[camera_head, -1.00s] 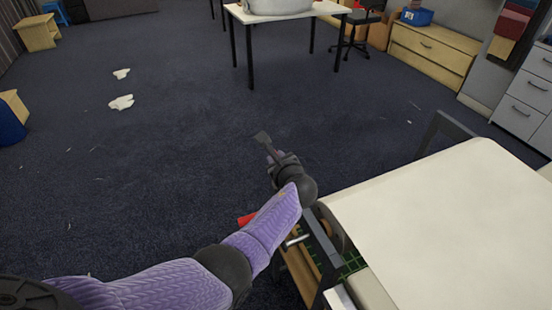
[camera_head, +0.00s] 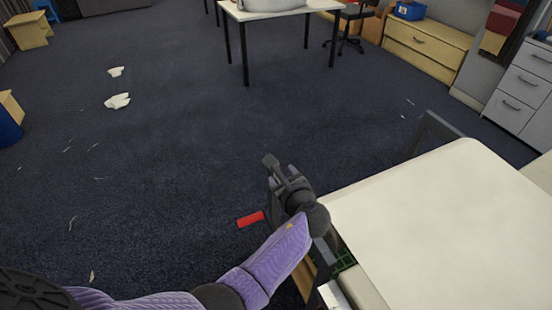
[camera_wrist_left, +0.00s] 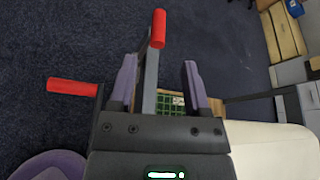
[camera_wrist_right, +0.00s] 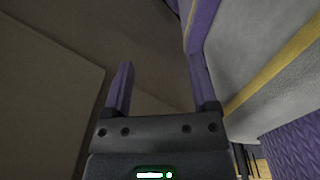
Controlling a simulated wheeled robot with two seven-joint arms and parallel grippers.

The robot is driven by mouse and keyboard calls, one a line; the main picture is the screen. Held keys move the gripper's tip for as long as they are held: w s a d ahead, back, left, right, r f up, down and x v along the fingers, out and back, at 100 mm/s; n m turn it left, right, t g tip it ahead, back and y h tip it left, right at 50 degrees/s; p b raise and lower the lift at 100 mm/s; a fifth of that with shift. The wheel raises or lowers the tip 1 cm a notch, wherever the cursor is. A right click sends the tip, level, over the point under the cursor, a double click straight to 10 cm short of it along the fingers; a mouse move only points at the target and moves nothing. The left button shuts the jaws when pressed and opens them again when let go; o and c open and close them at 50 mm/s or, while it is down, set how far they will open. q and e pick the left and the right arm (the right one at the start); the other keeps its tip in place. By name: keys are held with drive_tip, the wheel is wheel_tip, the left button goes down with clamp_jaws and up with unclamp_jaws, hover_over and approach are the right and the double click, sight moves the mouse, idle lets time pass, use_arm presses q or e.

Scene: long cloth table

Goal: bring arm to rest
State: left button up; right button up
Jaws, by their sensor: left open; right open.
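My left arm reaches in from the bottom left in the head view. Its gripper (camera_head: 277,172) is beyond the left edge of the cream-topped table (camera_head: 440,220), over dark carpet. In the left wrist view the left gripper (camera_wrist_left: 157,75) has its two purple fingers apart. A grey bar with a red handle (camera_wrist_left: 158,28) shows between them; whether it touches them I cannot tell. My right gripper (camera_wrist_right: 160,68) is open and empty in the right wrist view, with brownish surfaces in front. It is outside the head view.
A second red handle (camera_wrist_left: 72,87) sticks out left of the left gripper. A white desk (camera_head: 275,12) stands at the back, with drawers (camera_head: 525,90) at the right. White scraps (camera_head: 117,101) lie on the carpet (camera_head: 170,160), otherwise open at the left.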

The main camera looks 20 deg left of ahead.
use_arm(q)
drive_tip(key=shift+s+d+r, duration=0.2)
drive_tip(key=shift+s+d, duration=0.25)
drive_tip(key=shift+s, duration=0.1)
use_arm(e)
drive_tip(key=shift+a+r, duration=0.15)
drive_tip(key=shift+r, duration=0.15)
drive_tip(key=shift+w, duration=0.1)
